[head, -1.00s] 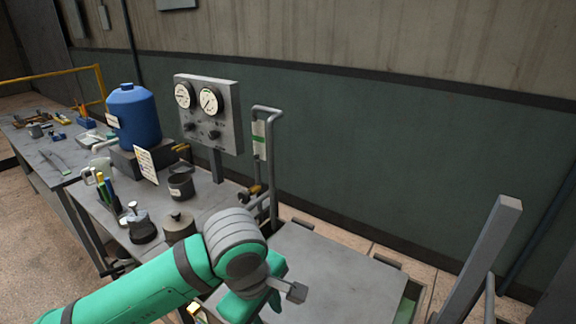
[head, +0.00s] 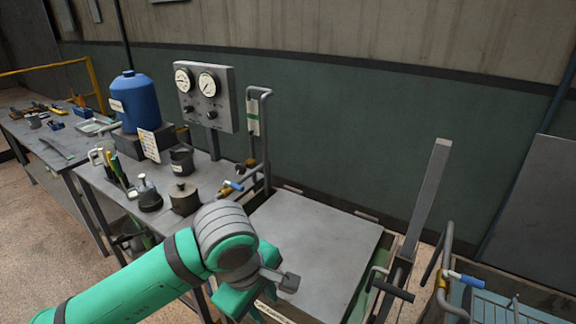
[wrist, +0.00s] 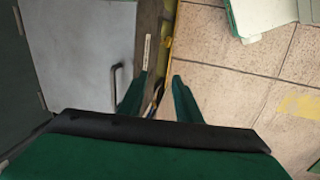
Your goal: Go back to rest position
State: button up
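My gripper (wrist: 158,92) shows its two green fingers in the wrist view, apart, with no held object visible between them. The floor and the edge of a grey-topped unit lie beyond the fingertips. In the head view my green arm reaches in from the lower left, and my gripper (head: 245,302) points down by the front edge of the flat grey lid (head: 315,245). Its fingertips are hidden there by the wrist and the frame edge.
A bench (head: 105,190) left of my arm holds a blue tank (head: 135,103), pots and a gauge panel (head: 206,98). A grey upright lever (head: 427,195) stands right of the lid. A basin with a wire rack (head: 510,305) is at the lower right. Floor is open at left.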

jog(key=w+d+r+m+t+h, duration=0.1)
jog(key=w+d+r+t+h, duration=0.25)
jog(key=d, duration=0.35)
jog(key=w+d+r+m+t+h, duration=0.1)
jog(key=w+d+r+t+h, duration=0.3)
jog(key=d, duration=0.3)
jog(key=w+d+r+m+t+h, duration=0.1)
jog(key=w+d+r+t+h, duration=0.15)
jog(key=d+t+h, duration=0.35)
jog(key=s+a+f+n+t+y, duration=0.1)
jog(key=s+a+f+y, duration=0.3)
jog(key=f, duration=0.4)
jog(key=s+a+f+n+t+y, duration=0.1)
jog(key=s+f+y, duration=0.35)
jog(key=f, duration=0.35)
jog(key=s+a+f+n+y, duration=0.1)
jog(key=s+a+f+y, duration=0.2)
jog(key=f+y, duration=0.35)
jog(key=s+a+f+m, duration=0.2)
jog(key=s+m, duration=0.1)
jog(key=s, duration=0.5)
jog(key=s+a+f+m+g, duration=0.1)
jog(key=s+a+f+m, duration=0.1)
jog(key=s, duration=0.6)
jog(key=s+a+f+m+g, duration=0.1)
jog(key=s+a+f+m, duration=0.2)
jog(key=s+m, duration=0.3)
jog(key=shift+s+f, duration=0.65)
jog(key=shift+s, duration=0.25)
